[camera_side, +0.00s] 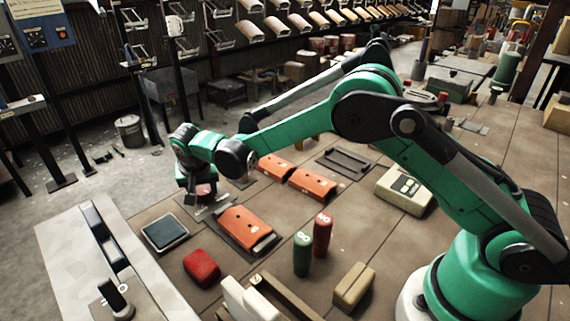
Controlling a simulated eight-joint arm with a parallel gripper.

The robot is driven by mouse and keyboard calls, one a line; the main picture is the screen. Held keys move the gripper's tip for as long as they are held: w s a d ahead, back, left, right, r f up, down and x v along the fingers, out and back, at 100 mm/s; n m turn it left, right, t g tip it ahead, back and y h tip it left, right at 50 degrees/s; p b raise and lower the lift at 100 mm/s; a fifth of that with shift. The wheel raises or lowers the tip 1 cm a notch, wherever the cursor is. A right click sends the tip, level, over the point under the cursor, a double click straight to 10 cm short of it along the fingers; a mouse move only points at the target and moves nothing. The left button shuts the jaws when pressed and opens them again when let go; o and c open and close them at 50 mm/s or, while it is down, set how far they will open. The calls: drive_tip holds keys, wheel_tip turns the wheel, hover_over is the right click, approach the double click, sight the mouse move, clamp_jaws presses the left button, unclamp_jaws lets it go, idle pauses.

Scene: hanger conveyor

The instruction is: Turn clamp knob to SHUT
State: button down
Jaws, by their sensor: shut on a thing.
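My gripper (202,192) points down at the left side of the brown table. It is shut on a small reddish, knob-like piece at a grey metal fixture (214,210), which looks like the clamp. The jaws and wrist hide most of this piece, and no SHUT mark or pointer position can be read. An orange curved cover (244,226) lies on a dark plate just right of the fixture, apart from my gripper.
Two more orange covers (313,184) lie behind. A dark square pad (165,232), a red block (202,267), and green (302,253) and red (322,234) cylinders stand in front. A pale rail (65,240) with a black lever (114,297) runs along the left.

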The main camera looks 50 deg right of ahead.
drive_tip(key=m, duration=0.2)
drive_tip(key=m+g+h, duration=0.1)
drive_tip(key=m, duration=0.2)
drive_tip(key=shift+w+m+h, duration=0.15)
drive_tip(key=shift+m+h, duration=0.15)
drive_tip(key=shift+m+g+h, duration=0.3)
drive_tip(key=shift+m+g, duration=0.8)
drive_tip(key=shift+m, duration=1.2)
drive_tip(key=shift+c, duration=1.7)
unclamp_jaws()
drive_tip(key=shift+a, duration=0.1)
drive_tip(key=shift+v, duration=2.8)
